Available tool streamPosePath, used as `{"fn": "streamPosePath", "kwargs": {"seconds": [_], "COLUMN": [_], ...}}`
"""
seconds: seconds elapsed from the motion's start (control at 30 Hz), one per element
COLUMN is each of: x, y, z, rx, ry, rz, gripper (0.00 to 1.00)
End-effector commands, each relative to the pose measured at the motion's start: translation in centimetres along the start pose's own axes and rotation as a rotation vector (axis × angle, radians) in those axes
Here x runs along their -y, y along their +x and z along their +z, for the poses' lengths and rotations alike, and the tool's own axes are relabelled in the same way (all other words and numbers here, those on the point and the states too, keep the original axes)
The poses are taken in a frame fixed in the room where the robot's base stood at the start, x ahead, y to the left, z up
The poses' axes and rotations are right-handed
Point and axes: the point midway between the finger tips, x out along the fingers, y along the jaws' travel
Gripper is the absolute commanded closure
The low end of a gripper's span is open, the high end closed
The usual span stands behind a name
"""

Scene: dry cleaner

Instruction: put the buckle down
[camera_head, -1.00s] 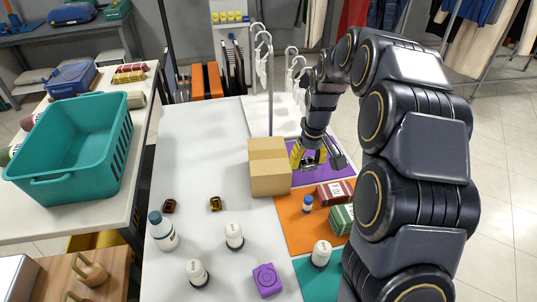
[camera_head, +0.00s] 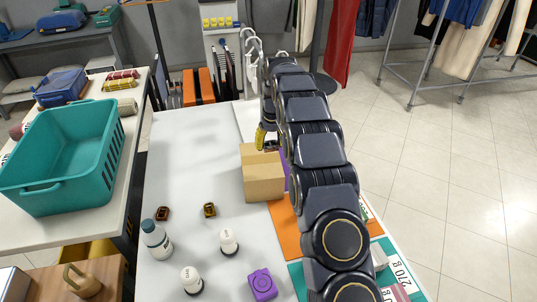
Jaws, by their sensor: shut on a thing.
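My gripper (camera_head: 264,139) is partly visible, with a yellow part showing behind the cardboard boxes at the far end of the table (camera_head: 180,150). My own arm hides most of it. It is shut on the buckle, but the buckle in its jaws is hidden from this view. Two small dark objects with amber tones, which look like buckles, lie on the table: one at the left (camera_head: 162,213) and one nearer the middle (camera_head: 209,210). The purple mat (camera_head: 284,156) shows only as a sliver beside my arm.
Cardboard boxes (camera_head: 263,183) stand just in front of my gripper. An orange mat (camera_head: 285,226) and a teal mat (camera_head: 296,275) lie partly under my arm. White bottles and a purple item (camera_head: 262,285) stand in front.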

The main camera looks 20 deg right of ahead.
Motion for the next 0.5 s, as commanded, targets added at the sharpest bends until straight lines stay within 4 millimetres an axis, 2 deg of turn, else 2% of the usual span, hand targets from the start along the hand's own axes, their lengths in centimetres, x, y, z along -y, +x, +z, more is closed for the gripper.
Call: {"fn": "streamPosePath", "kwargs": {"seconds": [0.03,0.2,0.5], "x": [-0.1,-0.3,-0.5], "y": [1.1,3.4,4.5], "z": [-0.5,-1.9,-2.9], "rx": [0.003,0.004,0.0], "ry": [0.0,0.0,0.001], "rz": [0.0,-0.001,0.0], "gripper": [0.85,0.85,0.85]}}
